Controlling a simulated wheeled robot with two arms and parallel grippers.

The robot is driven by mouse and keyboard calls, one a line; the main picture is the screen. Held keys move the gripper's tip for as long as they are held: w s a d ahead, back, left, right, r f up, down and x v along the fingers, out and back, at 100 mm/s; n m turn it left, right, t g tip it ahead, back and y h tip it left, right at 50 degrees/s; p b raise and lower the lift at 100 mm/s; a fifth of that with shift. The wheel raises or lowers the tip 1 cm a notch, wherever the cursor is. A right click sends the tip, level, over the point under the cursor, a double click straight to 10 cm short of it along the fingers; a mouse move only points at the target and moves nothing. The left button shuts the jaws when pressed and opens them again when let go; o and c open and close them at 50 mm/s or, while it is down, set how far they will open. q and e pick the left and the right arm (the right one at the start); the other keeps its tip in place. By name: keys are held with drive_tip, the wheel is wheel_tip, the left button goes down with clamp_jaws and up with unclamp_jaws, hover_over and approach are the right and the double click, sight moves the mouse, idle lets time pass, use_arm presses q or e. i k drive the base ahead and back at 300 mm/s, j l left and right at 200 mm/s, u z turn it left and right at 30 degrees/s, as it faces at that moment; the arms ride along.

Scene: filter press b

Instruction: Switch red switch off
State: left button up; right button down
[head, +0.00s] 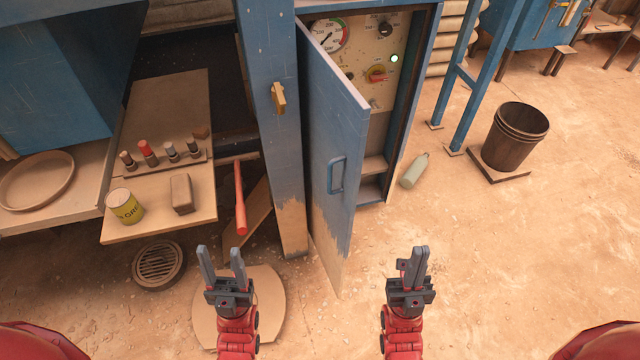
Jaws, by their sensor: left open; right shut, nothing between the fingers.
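The red switch (377,76) is a small red rotary handle on a yellow plate, on the beige control panel (362,50) inside a blue cabinet. Its exact setting is too small to tell. The cabinet's blue door (335,150) stands partly open and hides the panel's left part. The door has a blue handle (337,175). My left gripper (221,256) is open and empty, low in front of the cabinet and left of the door. My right gripper (416,262) is shut and empty, right of the door's lower edge. Both are well apart from the switch.
A gauge (330,36), a black knob (386,29) and a lit lamp (394,58) share the panel. A wooden bench (160,225) with a can (125,206) is at left. A bottle (414,171) and a bucket (515,136) stand or lie right.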

sight(377, 76)
drive_tip(key=i+l+u, duration=0.2)
drive_tip(key=i+l, duration=0.15)
drive_tip(key=i+l+u, duration=0.25)
drive_tip(key=l, duration=0.35)
